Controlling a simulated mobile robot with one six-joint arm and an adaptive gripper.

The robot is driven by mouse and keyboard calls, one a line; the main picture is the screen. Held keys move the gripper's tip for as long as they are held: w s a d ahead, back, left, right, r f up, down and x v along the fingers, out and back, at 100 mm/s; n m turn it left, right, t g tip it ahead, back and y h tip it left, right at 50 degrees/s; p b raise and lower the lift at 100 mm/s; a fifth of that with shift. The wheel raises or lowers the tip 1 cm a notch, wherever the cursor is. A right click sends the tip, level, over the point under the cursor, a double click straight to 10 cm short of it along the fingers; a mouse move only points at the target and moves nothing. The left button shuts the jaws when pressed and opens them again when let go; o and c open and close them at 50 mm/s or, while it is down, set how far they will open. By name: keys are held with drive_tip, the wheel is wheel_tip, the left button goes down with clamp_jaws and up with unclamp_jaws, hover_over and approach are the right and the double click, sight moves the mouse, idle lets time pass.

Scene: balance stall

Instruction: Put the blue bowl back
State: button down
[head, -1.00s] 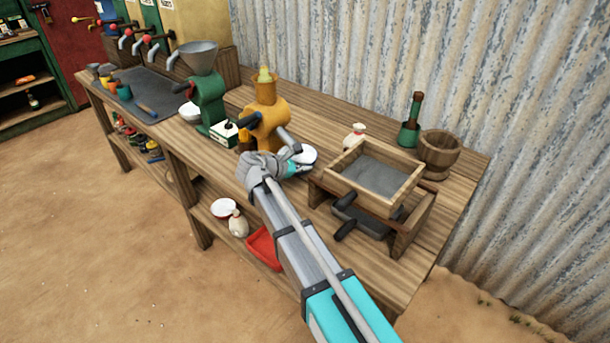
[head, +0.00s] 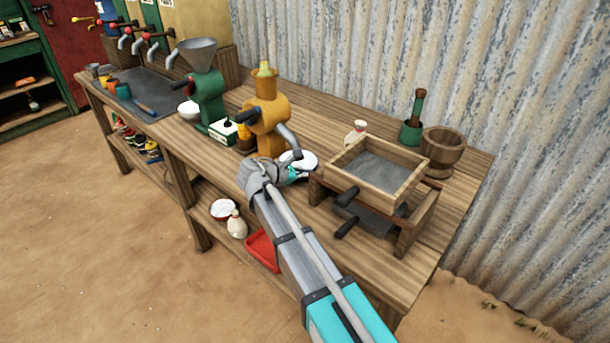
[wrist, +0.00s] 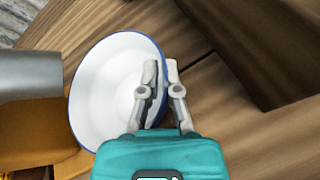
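The blue bowl (wrist: 105,90), white inside with a blue rim, is at my gripper (wrist: 161,68) in the wrist view. One finger is inside the bowl and the other outside, pinched close together on the rim. In the head view the bowl (head: 300,158) shows as a white shape just beyond my gripper (head: 294,172), close to the spout of the yellow grinder (head: 268,125). Its underside is hidden, so I cannot tell whether it touches the table.
A wooden sieve (head: 420,182) on a stand is right of my gripper. A green grinder (head: 208,98) stands left, with a white bowl (head: 188,109) beside it. The lower shelf holds another bowl (head: 222,210), a white bottle (head: 237,226) and a red tray (head: 262,247).

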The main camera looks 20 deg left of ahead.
drive_tip(key=shift+f, duration=0.15)
drive_tip(key=c, duration=0.8)
unclamp_jaws()
drive_tip(key=shift+r, duration=0.25)
drive_tip(key=p+v, duration=0.4)
drive_tip(key=v, duration=0.6)
drive_tip(key=shift+s+a, duration=0.1)
drive_tip(key=shift+s, duration=0.1)
drive_tip(key=shift+p+v, duration=0.4)
drive_tip(key=shift+v, duration=0.35)
